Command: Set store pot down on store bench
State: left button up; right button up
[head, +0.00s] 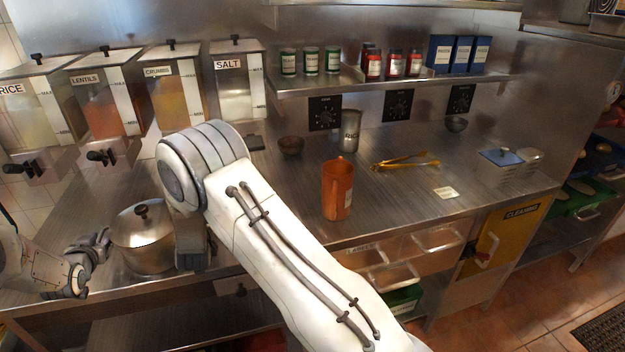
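The store pot, a steel pot (148,253) with a lid and a dark knob, stands upright at the left of the steel bench (300,215), near its front edge. It appears to rest on the bench top. My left gripper (97,265) is just left of the pot, its fingers spread apart and nothing seen between them. I cannot tell whether a finger touches the pot. My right arm crosses the middle of the view and bends down just right of the pot. Its gripper is hidden, and the arm covers part of the pot's right side.
Labelled dispensers for rice (35,110), lentils, crumbs and salt (237,85) line the back left. An orange jug (337,189), a steel cup (350,132), small bowls and golden tongs (405,162) stand on the bench. A shelf (400,85) holds jars and blue boxes.

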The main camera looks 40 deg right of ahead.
pick_arm(q)
jog(key=v, duration=1.2)
pick_arm(e)
jog(key=v, duration=1.2)
